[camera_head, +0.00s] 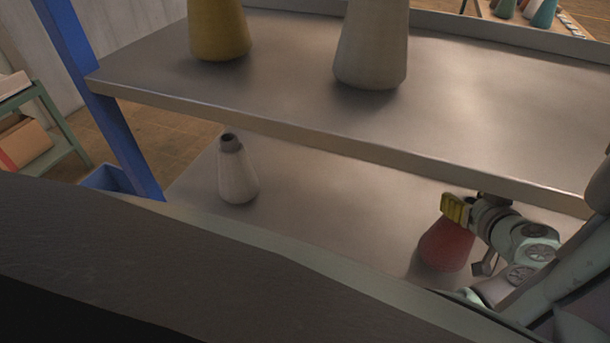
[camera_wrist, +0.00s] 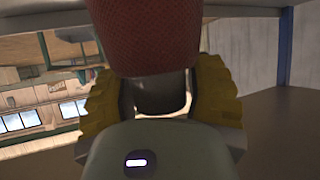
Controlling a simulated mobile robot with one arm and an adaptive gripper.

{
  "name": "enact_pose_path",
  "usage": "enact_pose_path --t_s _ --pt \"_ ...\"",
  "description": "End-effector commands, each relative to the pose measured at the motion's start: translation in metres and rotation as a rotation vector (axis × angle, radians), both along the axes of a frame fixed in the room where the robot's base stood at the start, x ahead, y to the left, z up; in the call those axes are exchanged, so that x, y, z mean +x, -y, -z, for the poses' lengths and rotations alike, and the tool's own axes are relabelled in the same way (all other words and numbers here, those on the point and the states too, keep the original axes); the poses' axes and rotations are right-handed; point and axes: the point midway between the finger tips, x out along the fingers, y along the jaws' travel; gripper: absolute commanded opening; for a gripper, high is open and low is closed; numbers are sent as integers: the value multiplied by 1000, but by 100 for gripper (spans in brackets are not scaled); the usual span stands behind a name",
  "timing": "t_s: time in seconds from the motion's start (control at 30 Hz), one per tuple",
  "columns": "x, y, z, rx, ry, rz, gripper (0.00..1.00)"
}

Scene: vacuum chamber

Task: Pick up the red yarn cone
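The red yarn cone (camera_head: 446,245) stands on the lower metal shelf at the right of the head view, with its top hidden by my gripper. My gripper (camera_head: 458,209) is at the cone's narrow upper end, with a yellow finger pad showing there. In the wrist view the red cone (camera_wrist: 152,35) fills the top middle.
A white cone (camera_head: 238,178) stands farther left on the lower shelf (camera_head: 310,215). The upper shelf (camera_head: 280,85) overhangs my gripper and bears a yellow cone (camera_head: 218,30) and a beige cone (camera_head: 371,45). A blue post (camera_head: 108,105) stands at the left. The lower shelf's middle is clear.

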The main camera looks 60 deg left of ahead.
Motion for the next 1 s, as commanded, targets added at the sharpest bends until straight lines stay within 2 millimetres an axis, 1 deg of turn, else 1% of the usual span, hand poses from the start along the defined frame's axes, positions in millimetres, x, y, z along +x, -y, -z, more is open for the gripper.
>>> enact_pose_path --t_s 0.03,0.07,0.43,0.83,1.0 --pt "0 0 0 0 0 0 42" --pt "0 0 0 0 0 0 39" --pt "-1 0 2 -3 -4 0 0" --pt "-1 0 3 -6 -6 -1 0" --pt "4 0 -5 -6 -4 -1 0"
